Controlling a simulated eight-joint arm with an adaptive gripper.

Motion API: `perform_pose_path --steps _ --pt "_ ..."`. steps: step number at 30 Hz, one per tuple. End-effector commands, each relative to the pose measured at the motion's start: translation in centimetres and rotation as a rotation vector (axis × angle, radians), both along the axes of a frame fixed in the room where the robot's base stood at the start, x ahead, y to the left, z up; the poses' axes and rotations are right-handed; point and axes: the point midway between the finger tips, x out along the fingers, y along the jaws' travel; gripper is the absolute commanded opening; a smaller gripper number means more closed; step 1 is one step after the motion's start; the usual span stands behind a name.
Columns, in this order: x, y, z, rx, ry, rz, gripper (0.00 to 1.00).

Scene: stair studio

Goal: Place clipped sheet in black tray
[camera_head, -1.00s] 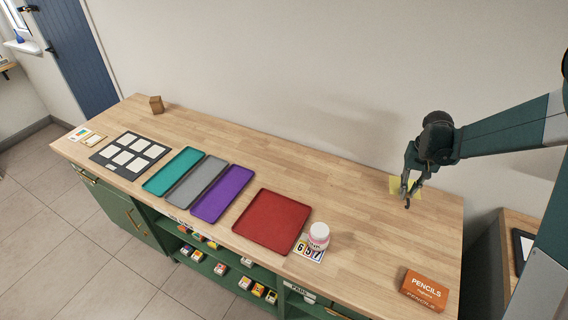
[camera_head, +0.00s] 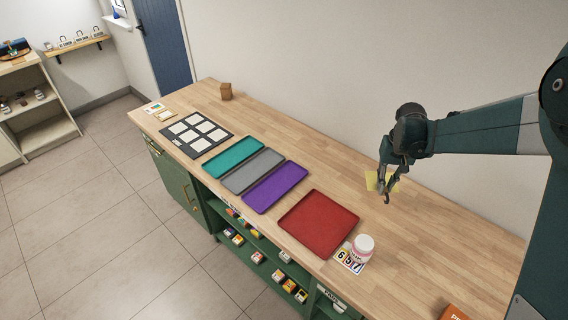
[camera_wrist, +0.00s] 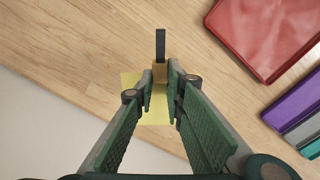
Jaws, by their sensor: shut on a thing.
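My gripper (camera_head: 384,192) is shut on the clip (camera_wrist: 160,72) of a yellow sheet, above the right part of the worktop. The clip looks brass-coloured, and a dark bar sticks out beyond the fingertips. The yellow sheet (camera_head: 373,181) shows behind the fingers, and it also shows in the wrist view (camera_wrist: 154,112), partly hidden by them. A dark panel (camera_head: 183,117) with several white rectangles lies towards the far left end. I cannot tell whether it is a tray. No plainly black tray is in view.
Teal (camera_head: 233,158), grey (camera_head: 253,171), purple (camera_head: 275,187) and red (camera_head: 318,222) trays lie in a row, empty. A pink-and-white jar (camera_head: 364,247) stands on number cards (camera_head: 349,258). An orange box (camera_head: 455,312) is at the bottom edge. A wooden block (camera_head: 226,91) stands far back.

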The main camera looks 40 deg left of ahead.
Motion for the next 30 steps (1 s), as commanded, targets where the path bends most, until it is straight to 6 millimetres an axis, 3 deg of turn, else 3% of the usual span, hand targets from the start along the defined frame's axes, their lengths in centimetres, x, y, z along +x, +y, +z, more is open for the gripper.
perform_pose_path --steps 1,6,12,18,30 --pt "-0.8 1.7 0.2 0.0 0.0 0.024 0.07" --pt "-2.8 5.9 0.7 0.0 0.0 0.087 0.07" --pt "-4.6 9.1 1.1 0.0 0.0 0.138 0.07" --pt "-5.4 10.3 1.2 0.0 0.0 0.157 0.07" --pt "-5.4 10.3 1.2 0.0 0.0 0.157 0.07"
